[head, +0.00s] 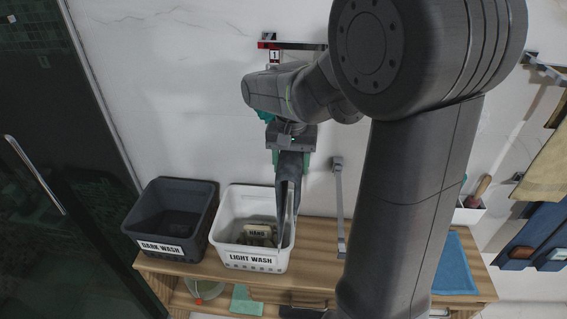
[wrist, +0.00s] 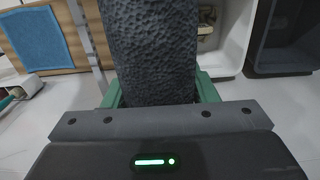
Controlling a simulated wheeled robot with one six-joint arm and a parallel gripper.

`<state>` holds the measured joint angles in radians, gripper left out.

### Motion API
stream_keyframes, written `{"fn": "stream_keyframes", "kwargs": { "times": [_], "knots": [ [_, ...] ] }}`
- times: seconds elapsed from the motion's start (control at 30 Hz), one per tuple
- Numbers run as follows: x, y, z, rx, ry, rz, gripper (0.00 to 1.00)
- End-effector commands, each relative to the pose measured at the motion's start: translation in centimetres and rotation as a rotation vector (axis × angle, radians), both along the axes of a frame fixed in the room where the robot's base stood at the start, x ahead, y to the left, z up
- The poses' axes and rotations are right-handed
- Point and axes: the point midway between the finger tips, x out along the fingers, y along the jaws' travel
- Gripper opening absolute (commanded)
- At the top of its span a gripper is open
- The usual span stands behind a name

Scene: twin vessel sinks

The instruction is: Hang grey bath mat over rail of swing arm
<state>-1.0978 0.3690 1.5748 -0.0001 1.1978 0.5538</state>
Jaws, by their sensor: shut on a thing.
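My gripper (head: 290,158), with green fingers, is shut on the grey bath mat (head: 291,178). The mat hangs down from it, narrow and folded, in front of the white basket. In the wrist view the mat (wrist: 150,50) is dark grey and textured, filling the space between the fingers. A slim grey bar (head: 340,205), which looks like the swing arm's rail, projects from a wall mount just right of the mat; it also shows in the wrist view (wrist: 86,40). The mat and bar appear apart.
A white LIGHT WASH basket (head: 226,234) and a dark DARK WASH basket (head: 150,240) stand on a wooden bench (head: 310,232). A blue towel (head: 456,268) lies at the bench's right. A wall rail (head: 290,45) tagged 1 is above. Towels hang at far right.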

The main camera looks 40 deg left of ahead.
Motion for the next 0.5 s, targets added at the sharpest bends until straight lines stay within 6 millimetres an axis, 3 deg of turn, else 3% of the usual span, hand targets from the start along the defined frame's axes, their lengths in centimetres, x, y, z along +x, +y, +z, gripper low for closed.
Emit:
{"fn": "stream_keyframes", "kwargs": {
  "times": [0.5],
  "knots": [
    [2.1, -3.5, 0.0, 0.002, -0.001, -0.003, 0.00]
  ]
}}
